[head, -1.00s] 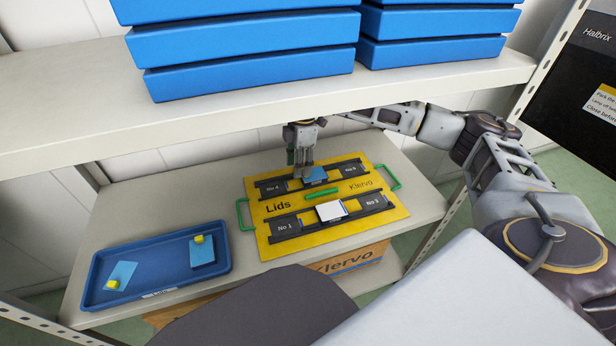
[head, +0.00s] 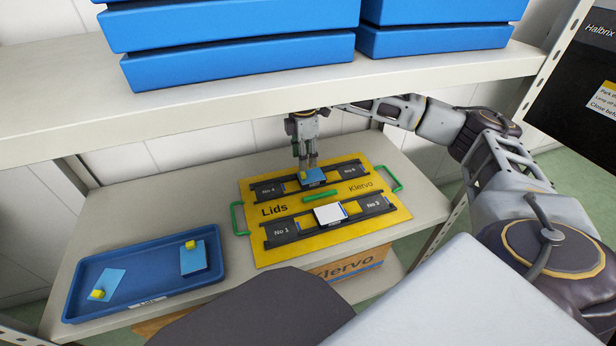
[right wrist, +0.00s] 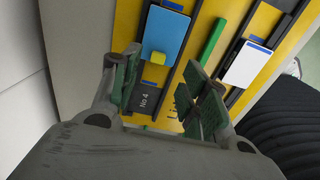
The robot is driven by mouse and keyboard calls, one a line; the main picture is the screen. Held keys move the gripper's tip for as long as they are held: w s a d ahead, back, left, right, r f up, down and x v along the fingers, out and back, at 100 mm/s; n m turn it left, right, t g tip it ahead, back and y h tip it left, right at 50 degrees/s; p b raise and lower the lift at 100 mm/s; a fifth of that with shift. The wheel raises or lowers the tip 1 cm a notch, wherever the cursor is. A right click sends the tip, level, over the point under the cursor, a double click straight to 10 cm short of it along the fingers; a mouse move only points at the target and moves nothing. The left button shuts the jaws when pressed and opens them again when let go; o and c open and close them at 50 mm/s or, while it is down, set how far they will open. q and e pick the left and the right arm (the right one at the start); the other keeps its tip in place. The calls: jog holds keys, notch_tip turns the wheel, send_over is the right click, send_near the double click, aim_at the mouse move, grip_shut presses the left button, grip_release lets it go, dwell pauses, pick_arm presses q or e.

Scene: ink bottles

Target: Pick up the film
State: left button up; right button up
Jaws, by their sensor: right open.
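The film, a flat blue sheet (head: 314,174) with a yellow block on it, lies in the upper dark strip of the yellow Lids board (head: 298,207). It also shows in the right wrist view (right wrist: 165,32), with the yellow block at its near end. My right gripper (head: 308,164) points down over the film's left end, its fingers apart and empty. In the right wrist view the open fingers (right wrist: 160,88) lie on either side of the strip's No 4 end, just short of the yellow block. My left gripper does not show.
A blue tray (head: 140,285) at left holds two more blue sheets with yellow blocks. A white piece (head: 327,215) lies in the lower strip. The upper shelf (head: 215,105), bearing stacked blue bins (head: 230,70), overhangs the work surface. Green handles (head: 238,220) flank the board.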

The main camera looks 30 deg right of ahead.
aim_at(304, 174)
jog(key=shift+f, duration=0.65)
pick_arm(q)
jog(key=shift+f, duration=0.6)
pick_arm(e)
jog(key=shift+f+b, duration=0.8)
jog(key=shift+f, duration=0.2)
jog(key=shift+w+f+b, duration=0.15)
jog(key=shift+f+b, duration=0.25)
jog(key=shift+f, duration=0.25)
jog(key=shift+f+b, duration=0.35)
jog(key=shift+f, duration=0.6)
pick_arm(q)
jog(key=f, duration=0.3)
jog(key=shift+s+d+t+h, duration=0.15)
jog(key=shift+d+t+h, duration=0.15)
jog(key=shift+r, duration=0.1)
